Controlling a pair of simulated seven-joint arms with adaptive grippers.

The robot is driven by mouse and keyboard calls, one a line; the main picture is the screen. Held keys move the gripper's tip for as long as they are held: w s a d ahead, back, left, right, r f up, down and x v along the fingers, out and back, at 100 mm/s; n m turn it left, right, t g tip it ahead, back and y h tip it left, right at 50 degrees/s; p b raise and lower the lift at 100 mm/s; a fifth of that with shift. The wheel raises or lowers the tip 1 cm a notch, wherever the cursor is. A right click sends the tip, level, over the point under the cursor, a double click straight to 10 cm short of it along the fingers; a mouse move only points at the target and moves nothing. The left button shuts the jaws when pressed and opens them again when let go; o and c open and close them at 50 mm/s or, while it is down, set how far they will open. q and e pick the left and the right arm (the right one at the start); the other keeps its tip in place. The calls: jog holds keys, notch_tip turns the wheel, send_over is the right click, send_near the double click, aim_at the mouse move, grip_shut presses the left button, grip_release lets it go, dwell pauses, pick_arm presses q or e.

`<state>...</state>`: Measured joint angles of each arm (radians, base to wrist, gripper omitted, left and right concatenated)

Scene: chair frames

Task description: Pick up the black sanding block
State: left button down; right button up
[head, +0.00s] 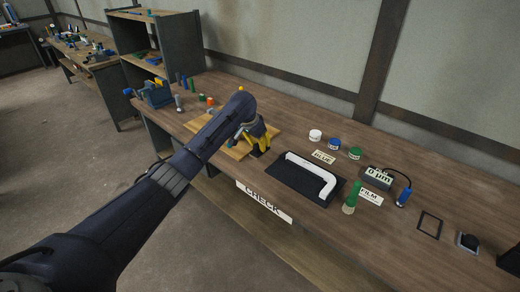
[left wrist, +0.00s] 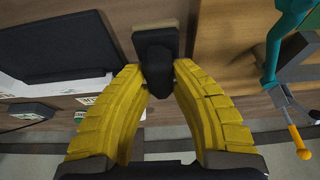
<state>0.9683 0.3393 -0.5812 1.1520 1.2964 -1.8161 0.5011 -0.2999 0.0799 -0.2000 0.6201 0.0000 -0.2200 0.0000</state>
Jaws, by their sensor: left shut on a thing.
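The black sanding block (left wrist: 155,40) has a flat body and a rounded knob. In the left wrist view the yellow fingers of my left gripper (left wrist: 160,85) are closed on its knob. In the head view my left gripper (head: 260,140) points down by the right end of a wooden board, and the block (head: 257,151) shows as a small dark shape below the fingertips, partly hidden. I cannot tell whether the block touches the bench. My right gripper is not in view.
To the right, a black mat (head: 283,181) bears a white bent part (head: 318,178). A teal clamp (left wrist: 285,40) stands close beside the gripper.

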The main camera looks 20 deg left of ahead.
pick_arm(q)
notch_tip(320, 180, up, 17)
dwell(0.4)
jog(key=c, duration=1.8)
grip_release()
jog(key=shift+r, duration=0.1)
grip_shut()
